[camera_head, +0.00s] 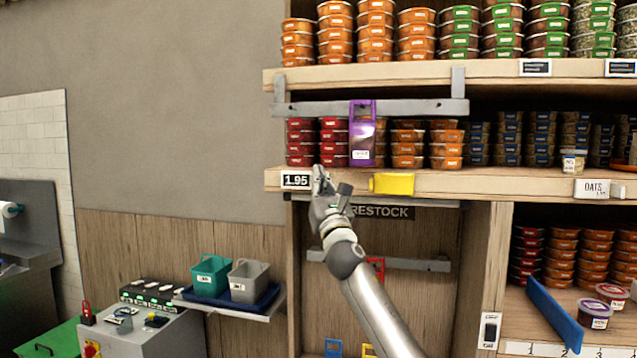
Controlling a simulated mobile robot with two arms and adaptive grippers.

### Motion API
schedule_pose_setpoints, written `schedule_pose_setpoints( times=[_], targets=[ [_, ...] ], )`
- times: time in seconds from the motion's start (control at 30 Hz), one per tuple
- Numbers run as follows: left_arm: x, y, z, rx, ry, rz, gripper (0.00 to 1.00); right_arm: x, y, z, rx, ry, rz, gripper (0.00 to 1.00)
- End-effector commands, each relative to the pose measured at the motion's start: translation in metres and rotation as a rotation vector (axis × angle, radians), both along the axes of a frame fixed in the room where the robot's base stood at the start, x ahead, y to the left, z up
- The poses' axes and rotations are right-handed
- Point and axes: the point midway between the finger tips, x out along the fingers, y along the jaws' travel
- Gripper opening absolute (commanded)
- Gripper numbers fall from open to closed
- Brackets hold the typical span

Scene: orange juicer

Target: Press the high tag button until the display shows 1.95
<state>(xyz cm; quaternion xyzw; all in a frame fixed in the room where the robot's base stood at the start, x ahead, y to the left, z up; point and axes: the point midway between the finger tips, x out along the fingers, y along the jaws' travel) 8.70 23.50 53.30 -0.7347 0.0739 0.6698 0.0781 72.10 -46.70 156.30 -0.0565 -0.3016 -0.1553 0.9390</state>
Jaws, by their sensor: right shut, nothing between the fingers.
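The high tag (296,181) is a small dark display on the front edge of the middle shelf, at its left end. It reads 1.95 in white digits. My right gripper (320,174) is raised in front of that shelf edge, just right of the tag, with its fingers shut and empty. I cannot tell whether a fingertip touches the tag. No button can be made out; the gripper covers the edge right beside the display. My left gripper is not in view.
A yellow block (392,184) sits on the shelf edge right of my gripper. A purple holder (362,135) hangs from a grey rail (400,107) above. Stacked tubs fill the shelves. A RESTOCK sign (383,212) is below. Teal (211,275) and grey bins stand lower left.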

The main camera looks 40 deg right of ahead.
Motion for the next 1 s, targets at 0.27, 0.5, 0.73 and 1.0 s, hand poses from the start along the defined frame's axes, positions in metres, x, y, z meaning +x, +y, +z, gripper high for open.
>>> schedule_pose_setpoints(
  times=[0.27,0.5,0.73,1.0],
  targets=[
    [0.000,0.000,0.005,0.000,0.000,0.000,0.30,-0.008,0.010,-0.001,-0.002,0.002,0.000,0.00],
    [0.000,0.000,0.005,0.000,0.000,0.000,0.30,-0.010,0.012,-0.002,0.000,0.001,-0.001,0.00],
    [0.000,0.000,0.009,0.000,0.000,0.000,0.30,-0.014,0.017,0.000,-0.003,0.001,0.000,0.00],
    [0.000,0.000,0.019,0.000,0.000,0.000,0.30,-0.032,0.038,0.000,-0.002,0.001,0.001,0.00]
  ],
)
